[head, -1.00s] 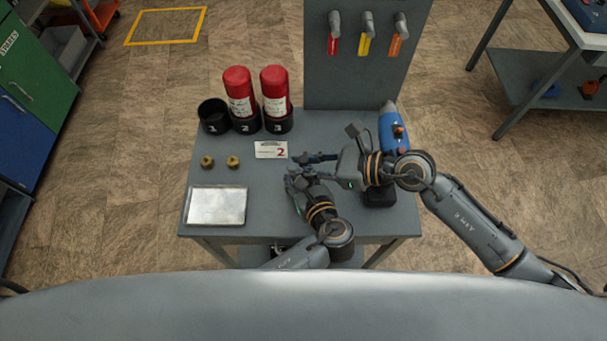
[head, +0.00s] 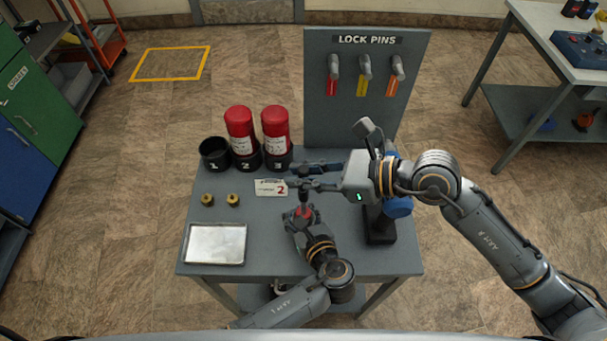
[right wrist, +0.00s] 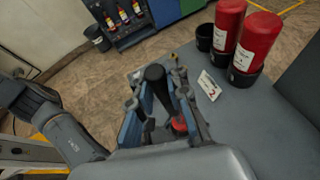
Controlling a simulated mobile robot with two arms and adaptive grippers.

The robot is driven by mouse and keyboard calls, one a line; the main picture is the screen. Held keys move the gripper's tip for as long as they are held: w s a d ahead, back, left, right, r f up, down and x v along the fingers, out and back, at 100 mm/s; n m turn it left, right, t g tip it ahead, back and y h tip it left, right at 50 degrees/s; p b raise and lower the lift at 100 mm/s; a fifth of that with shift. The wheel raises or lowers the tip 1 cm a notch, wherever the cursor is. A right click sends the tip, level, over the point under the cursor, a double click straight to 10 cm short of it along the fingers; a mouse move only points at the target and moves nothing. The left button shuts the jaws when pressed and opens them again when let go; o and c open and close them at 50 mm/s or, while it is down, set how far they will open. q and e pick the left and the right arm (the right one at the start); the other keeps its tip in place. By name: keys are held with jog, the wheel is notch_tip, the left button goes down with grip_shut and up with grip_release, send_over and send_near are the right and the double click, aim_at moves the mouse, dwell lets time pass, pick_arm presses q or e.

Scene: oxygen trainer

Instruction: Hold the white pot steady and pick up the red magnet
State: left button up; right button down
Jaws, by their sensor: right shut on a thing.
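I see no white pot and no plainly recognisable red magnet. My right gripper (head: 302,178) is above the table and shut on a dark rod-like piece (head: 304,197), which shows between its fingers in the right wrist view (right wrist: 157,88). A small red part (head: 305,212) is at the lower end of the dark piece; it also shows in the right wrist view (right wrist: 179,123). My left gripper (head: 297,217) is just below, around or beside the red part. Its fingers are too hidden to tell whether they grip it.
Red cylinders (head: 240,130) stand in black cups on the grey table (head: 215,258). A card (head: 271,188), two brass pieces (head: 233,200) and a silver tray (head: 215,245) lie at left. A blue object (head: 398,207) on a black stand is partly behind my right gripper. A pin board (head: 350,110) rises behind.

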pick_arm(q)
jog(key=o, duration=0.6)
jog(key=v, duration=1.2)
jog(key=shift+d, duration=0.1)
